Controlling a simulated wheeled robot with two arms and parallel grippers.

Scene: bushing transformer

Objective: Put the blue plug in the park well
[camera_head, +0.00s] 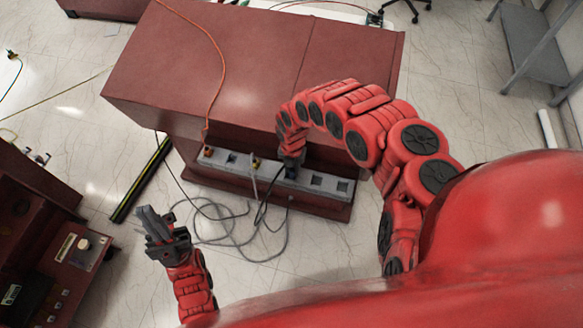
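A grey strip (329,184) with a row of square wells runs along the front of the red transformer cabinet. The blue plug (291,173) is small and dark, at the strip just right of its middle, with a dark cable below it. Whether it is seated or held just above a well is not clear. My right gripper (291,160) reaches down at the blue plug; its fingertips are mostly hidden. Two dark, empty-looking wells (316,180) lie to the right; which one is the park well is not marked. My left gripper (152,222) is over the floor, apart from everything, its finger gap unclear.
An orange plug (208,151) with an orange cable and a yellowish plug (256,163) occupy the strip's left part. Loose grey cables (235,225) lie on the floor. A black-and-yellow bar (140,182) and a control cabinet (85,248) are at left.

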